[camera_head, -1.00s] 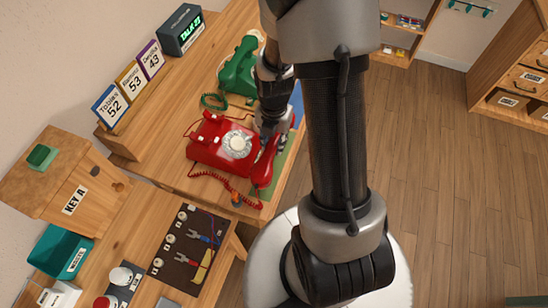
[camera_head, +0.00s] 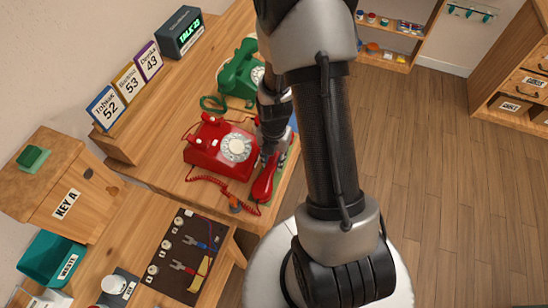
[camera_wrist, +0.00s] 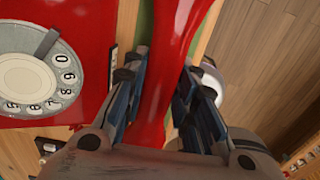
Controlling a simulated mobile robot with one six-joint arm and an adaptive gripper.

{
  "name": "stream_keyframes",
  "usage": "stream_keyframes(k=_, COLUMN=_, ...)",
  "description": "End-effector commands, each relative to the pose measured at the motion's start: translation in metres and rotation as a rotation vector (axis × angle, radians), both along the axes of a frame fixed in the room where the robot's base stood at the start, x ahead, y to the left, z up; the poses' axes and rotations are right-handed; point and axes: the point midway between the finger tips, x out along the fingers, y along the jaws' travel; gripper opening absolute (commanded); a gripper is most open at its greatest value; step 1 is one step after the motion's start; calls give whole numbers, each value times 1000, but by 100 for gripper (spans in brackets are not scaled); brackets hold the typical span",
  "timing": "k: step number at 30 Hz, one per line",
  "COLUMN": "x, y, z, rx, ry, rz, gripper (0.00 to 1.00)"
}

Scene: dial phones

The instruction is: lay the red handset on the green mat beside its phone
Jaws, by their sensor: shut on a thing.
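The red phone (camera_head: 207,160) stands on the wooden desk with its dial facing up, and its cradle is empty. The red handset (camera_head: 264,184) is beside the phone's right side, over the green mat (camera_head: 285,160), which is mostly hidden. My gripper (camera_head: 271,152) is shut on the handset. In the wrist view the handset (camera_wrist: 160,70) runs between my two fingers (camera_wrist: 158,80), with the red phone (camera_wrist: 88,45) close on the left. A strip of green mat (camera_wrist: 144,32) shows beside the handset. I cannot tell whether the handset touches the mat.
A green phone (camera_head: 238,72) stands behind the red one. The red coiled cord (camera_head: 208,181) runs along the desk front. Name cards (camera_head: 127,80) and a dark display box (camera_head: 180,32) stand at the back. A tool board (camera_head: 186,255) lies on the lower bench. Open floor is at right.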

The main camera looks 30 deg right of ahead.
Motion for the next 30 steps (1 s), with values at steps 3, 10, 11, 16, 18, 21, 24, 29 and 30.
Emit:
stream_keyframes(k=3, x=0, y=0, z=-1, rx=0, ry=0, rz=0, gripper=32)
stream_keyframes(k=10, x=0, y=0, z=-1, rx=0, ry=0, rz=0, gripper=46)
stream_keyframes(k=11, x=0, y=0, z=-1, rx=0, ry=0, rz=0, gripper=46)
stream_keyframes(k=16, x=0, y=0, z=-1, rx=0, ry=0, rz=0, gripper=46)
stream_keyframes(k=18, x=0, y=0, z=-1, rx=0, ry=0, rz=0, gripper=46)
stream_keyframes(k=21, x=0, y=0, z=4, rx=0, ry=0, rz=0, gripper=46)
stream_keyframes(k=24, x=1, y=0, z=19, rx=-1, ry=-2, rz=0, gripper=46)
stream_keyframes(k=29, x=1, y=0, z=54, rx=-1, ry=-3, rz=0, gripper=46)
stream_keyframes(k=30, x=1, y=0, z=64, rx=-1, ry=-3, rz=0, gripper=46)
